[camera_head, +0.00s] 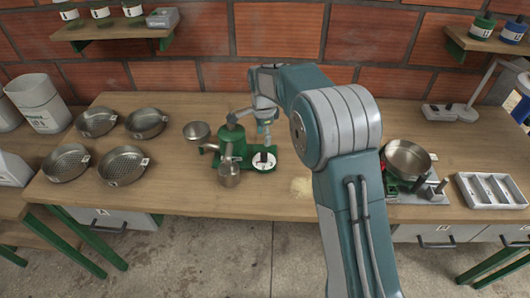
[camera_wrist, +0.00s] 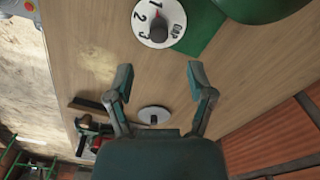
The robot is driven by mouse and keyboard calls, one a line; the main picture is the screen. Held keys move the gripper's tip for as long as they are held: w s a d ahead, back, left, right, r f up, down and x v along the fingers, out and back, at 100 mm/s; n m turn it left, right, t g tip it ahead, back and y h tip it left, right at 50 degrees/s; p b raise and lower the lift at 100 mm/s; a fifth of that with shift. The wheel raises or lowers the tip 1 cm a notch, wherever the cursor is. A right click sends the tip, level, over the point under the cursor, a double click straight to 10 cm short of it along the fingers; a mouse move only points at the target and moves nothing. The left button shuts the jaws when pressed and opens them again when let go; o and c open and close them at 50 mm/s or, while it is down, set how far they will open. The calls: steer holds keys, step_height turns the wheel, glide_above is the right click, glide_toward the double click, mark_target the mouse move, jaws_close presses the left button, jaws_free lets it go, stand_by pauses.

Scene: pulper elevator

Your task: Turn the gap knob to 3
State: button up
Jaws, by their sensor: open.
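The dial also shows as a white disc (camera_head: 264,166) on the green base of the pulper (camera_head: 229,137) in the head view. My gripper (camera_wrist: 158,67) is open and empty, apart from the knob. In the head view my gripper (camera_head: 266,132) hangs above and behind the dial.
Metal pans (camera_head: 123,164) stand at left, a metal cup (camera_head: 229,175) in front of the pulper. A scale with a pan (camera_head: 407,158) and a divided tray (camera_head: 491,190) are at right. The brick wall is behind.

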mark_target(264, 153)
step_height(264, 153, down, 9)
steer(key=shift+f, duration=0.1)
stand_by(0.3)
jaws_close()
